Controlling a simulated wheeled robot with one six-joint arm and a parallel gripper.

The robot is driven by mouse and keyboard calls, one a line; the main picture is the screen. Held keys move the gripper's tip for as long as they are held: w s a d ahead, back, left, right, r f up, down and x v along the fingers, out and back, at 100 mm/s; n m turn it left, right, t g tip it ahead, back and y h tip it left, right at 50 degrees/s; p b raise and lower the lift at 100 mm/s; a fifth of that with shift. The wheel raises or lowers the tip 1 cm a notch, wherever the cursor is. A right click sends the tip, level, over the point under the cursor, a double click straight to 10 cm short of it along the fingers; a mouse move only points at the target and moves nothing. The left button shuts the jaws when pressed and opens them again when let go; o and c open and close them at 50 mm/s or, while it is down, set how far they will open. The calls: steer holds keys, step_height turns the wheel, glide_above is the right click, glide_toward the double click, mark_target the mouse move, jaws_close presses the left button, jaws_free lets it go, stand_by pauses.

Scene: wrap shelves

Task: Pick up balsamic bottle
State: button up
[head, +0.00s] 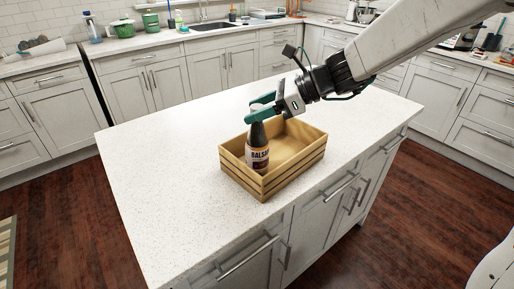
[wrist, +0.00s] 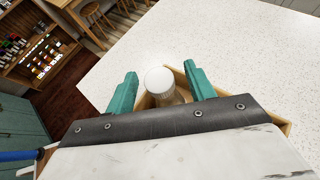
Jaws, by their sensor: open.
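The balsamic bottle (head: 258,156) stands upright in the near left part of a wooden crate (head: 285,181) on the island counter. Its dark neck and label with the letters "BALSA" show in the head view. In the wrist view its pale round cap (wrist: 159,80) lies between the two green fingers. My gripper (head: 257,106) is open at the top of the bottle, with the fingers on either side of the cap in the wrist view (wrist: 160,86). I cannot tell whether a finger touches the bottle. The bottle's lower part is hidden by the crate wall.
The crate's slatted walls surround the bottle, and the rest of its inside looks empty. The white speckled countertop (head: 160,170) is clear around the crate. A sink (head: 210,27) and green pots (head: 124,28) are on the back counter. A shelf of bottles (wrist: 40,55) shows far off in the wrist view.

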steer(key=shift+x, duration=1.2)
steer(key=shift+d, duration=0.1)
jaws_close()
